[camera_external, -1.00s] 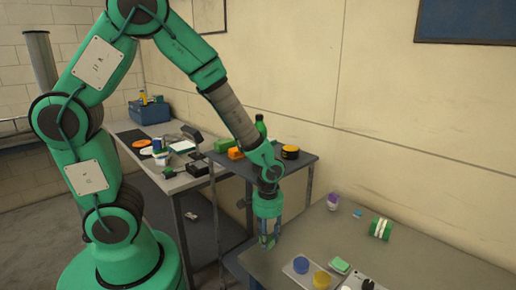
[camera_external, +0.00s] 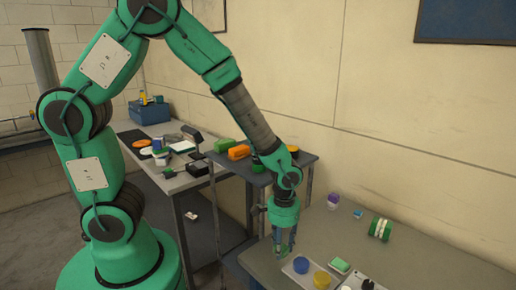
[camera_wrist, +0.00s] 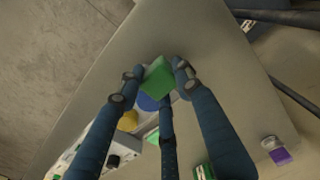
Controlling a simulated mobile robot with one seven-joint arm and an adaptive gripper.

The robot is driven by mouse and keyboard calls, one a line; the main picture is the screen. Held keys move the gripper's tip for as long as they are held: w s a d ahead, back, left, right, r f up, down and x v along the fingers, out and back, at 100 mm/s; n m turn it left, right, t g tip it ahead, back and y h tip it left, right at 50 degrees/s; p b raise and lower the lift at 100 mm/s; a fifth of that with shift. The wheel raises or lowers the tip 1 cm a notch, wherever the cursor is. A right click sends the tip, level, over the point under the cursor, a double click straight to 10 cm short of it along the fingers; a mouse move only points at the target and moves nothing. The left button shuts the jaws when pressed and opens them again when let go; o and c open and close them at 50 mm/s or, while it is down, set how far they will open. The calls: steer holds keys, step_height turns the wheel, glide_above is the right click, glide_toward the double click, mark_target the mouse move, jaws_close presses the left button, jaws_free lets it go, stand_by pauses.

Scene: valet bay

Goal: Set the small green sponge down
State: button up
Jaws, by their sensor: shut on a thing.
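The small green sponge (camera_wrist: 158,77) is held between the fingertips of my gripper (camera_wrist: 156,75) in the wrist view. My gripper (camera_external: 283,250) shows in the external view over the left part of the grey table, just left of the blue round thing. There the sponge is hard to make out against the green gripper. In the wrist view the sponge is above the table, partly covering the blue round thing (camera_wrist: 147,102). I cannot tell its exact height.
On the grey table (camera_external: 440,262), a light tray (camera_external: 299,270) holds blue (camera_external: 301,265) and yellow (camera_external: 322,280) round things. Another green block (camera_external: 340,265) lies beside them. The table's middle is clear.

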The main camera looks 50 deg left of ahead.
steer(key=b, duration=0.2)
glide_above(321, 255)
steer(key=shift+f, duration=0.75)
steer(key=shift+f, duration=1.75)
steer(key=shift+f, duration=0.1)
steer(key=o, duration=0.5)
steer(key=shift+c, duration=0.2)
steer(key=o, duration=0.4)
